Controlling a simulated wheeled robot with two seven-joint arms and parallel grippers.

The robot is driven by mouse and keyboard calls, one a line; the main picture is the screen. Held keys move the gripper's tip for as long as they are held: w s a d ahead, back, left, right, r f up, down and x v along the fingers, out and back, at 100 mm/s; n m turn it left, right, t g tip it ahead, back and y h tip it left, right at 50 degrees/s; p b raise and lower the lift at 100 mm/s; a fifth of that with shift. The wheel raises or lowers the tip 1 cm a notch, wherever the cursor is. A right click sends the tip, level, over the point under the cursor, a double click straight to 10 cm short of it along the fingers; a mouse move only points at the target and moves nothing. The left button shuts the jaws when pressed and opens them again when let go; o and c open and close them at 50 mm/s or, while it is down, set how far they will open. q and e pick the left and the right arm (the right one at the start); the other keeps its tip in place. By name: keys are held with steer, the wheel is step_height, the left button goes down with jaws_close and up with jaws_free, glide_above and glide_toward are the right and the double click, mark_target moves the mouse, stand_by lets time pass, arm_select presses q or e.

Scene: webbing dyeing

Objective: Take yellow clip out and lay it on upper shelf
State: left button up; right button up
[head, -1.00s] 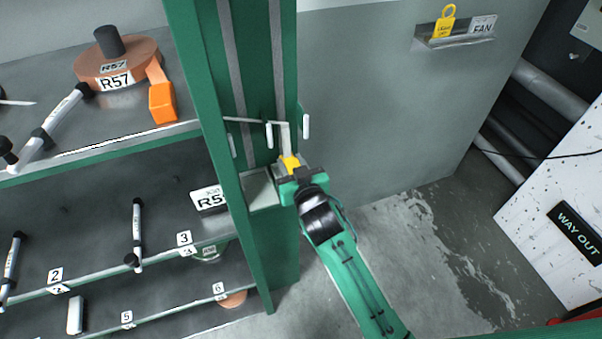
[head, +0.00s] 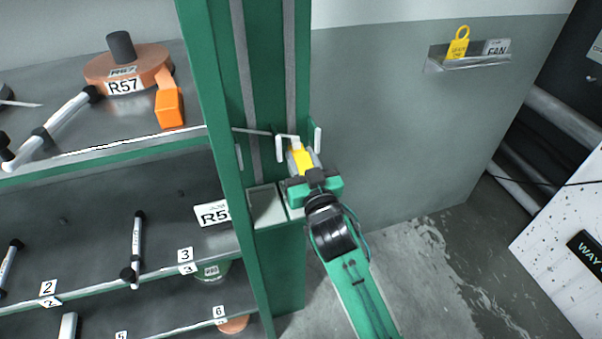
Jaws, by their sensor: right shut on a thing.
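The yellow clip (head: 302,158) is at the fingertips of my right gripper (head: 304,166), which is shut on it. The clip is beside the white hooks and thin rod on the green post. I cannot tell whether it still touches them. The upper shelf (head: 130,150) is at the left and holds a copper-coloured reel (head: 128,66) labelled R57, an orange block (head: 169,107) and a black-and-white rod (head: 58,124). My left gripper is not in view.
The green post (head: 218,150) stands between the shelves and my right gripper. A small box (head: 265,204) is fixed low on it. Lower shelves (head: 120,290) hold rods and number tags. A wall ledge (head: 470,63) at upper right holds a yellow tag (head: 458,46) and a FAN plate.

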mark_target(304, 160)
steer(key=shift+d+r+t+b, duration=0.1)
steer(key=shift+r+t+b, duration=0.3)
steer(key=shift+r+b, duration=0.25)
steer(key=shift+s+r+p, duration=0.1)
steer(key=shift+r+p, duration=0.3)
steer(key=shift+r, duration=0.4)
step_height(304, 160, up, 4)
steer(key=p, duration=0.3)
steer(key=shift+r, duration=0.25)
steer(key=shift+s+d+f, duration=0.1)
steer(key=shift+s+f, duration=0.1)
steer(key=shift+s, duration=0.1)
steer(key=shift+r+p+v, duration=0.15)
steer(key=shift+p+v, duration=0.1)
steer(key=shift+v, duration=0.55)
steer(key=shift+r+p+v, duration=0.15)
steer(key=shift+p+v, duration=0.05)
steer(key=shift+v, duration=0.55)
steer(key=s+d+f+b, duration=0.1)
steer(key=s+f+b, duration=0.2)
steer(key=s+f, duration=0.1)
steer(key=shift+d+f, duration=0.2)
steer(key=shift+f, duration=0.3)
